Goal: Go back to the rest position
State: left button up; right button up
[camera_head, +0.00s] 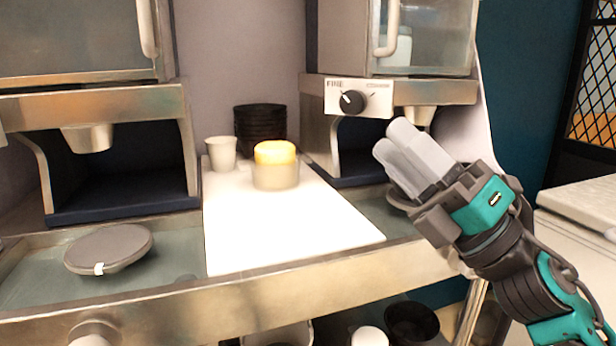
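My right gripper (408,158) is raised over the right part of the counter, in front of the right machine. Its two pale fingers point up and to the left and sit close together. I see nothing between them, but the angle hides whether they touch. My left gripper and arm are not in the head view. A cup with a yellow top (275,165) stands on the white board (290,230), well to the left of my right gripper and apart from it.
A white cup (221,153) and a stack of black bowls (260,128) stand at the back. A round grey lid (109,248) lies on the left counter. Machines (357,97) flank the board. A bowl rim shows behind my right gripper. The board's front is clear.

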jog(key=w+d+f+m+t+h, duration=0.1)
jog(key=d+f+m+h, duration=0.4)
jog(key=f+m+h, duration=0.7)
jog(key=w+d+f+m+t+h, duration=0.15)
jog(key=d+f+m+h, duration=0.35)
jog(key=f+m+h, duration=0.65)
jog(key=s+f+m+g+y, duration=0.3)
jog(key=s+f+m+g, duration=0.9)
jog(key=s+f, duration=0.9)
pick_arm(q)
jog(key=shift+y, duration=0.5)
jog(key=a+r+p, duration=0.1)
jog(key=p, duration=0.1)
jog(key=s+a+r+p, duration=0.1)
jog(key=p, duration=0.2)
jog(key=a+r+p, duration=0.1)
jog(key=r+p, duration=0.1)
jog(key=p, duration=0.1)
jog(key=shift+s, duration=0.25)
pick_arm(e)
jog(key=w+a+n+t+y, duration=0.1)
jog(key=w+a+n+t, duration=0.1)
jog(key=w+t, duration=0.3)
jog(key=shift+w+a+r+n+t+y, duration=0.25)
jog(key=shift+a+r+n+t+y, duration=0.1)
jog(key=shift+r+n, duration=0.1)
